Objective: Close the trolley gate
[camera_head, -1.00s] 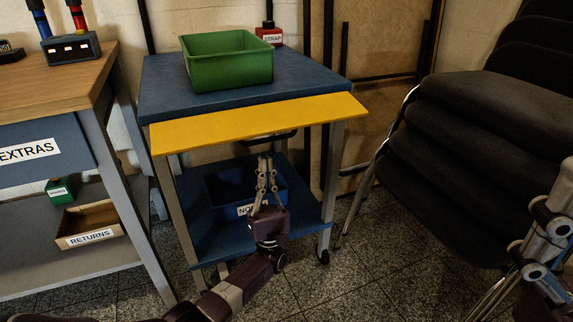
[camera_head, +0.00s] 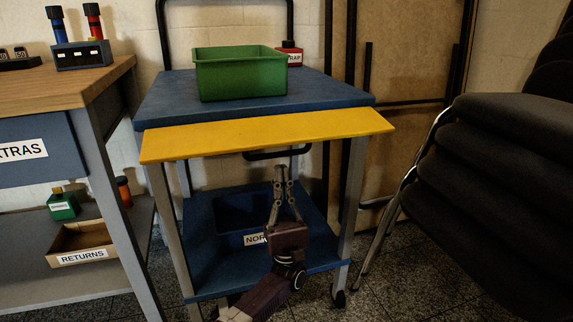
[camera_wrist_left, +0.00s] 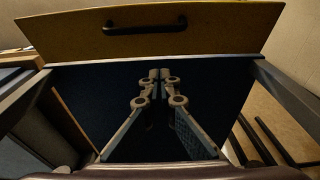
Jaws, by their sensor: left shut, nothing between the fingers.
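The trolley has a blue top (camera_head: 330,90) and a yellow gate (camera_head: 265,135) along its front edge. The gate sticks out towards me, tilted, with a black handle (camera_head: 277,154) below it. In the left wrist view the yellow gate (camera_wrist_left: 220,32) spans the top, with its handle (camera_wrist_left: 145,25) near the upper middle. My left gripper (camera_head: 281,170) is shut and empty, just below the handle and in front of the trolley's lower part. Its fingertips (camera_wrist_left: 160,74) are below the gate in the wrist view, apart from the handle. My right gripper is out of view.
A green bin (camera_head: 240,76) stands on the trolley top, a blue bin (camera_head: 230,215) on its lower shelf (camera_head: 205,260). A wooden-topped bench (camera_head: 50,88) is close on the left. Stacked dark chairs (camera_head: 500,150) are on the right.

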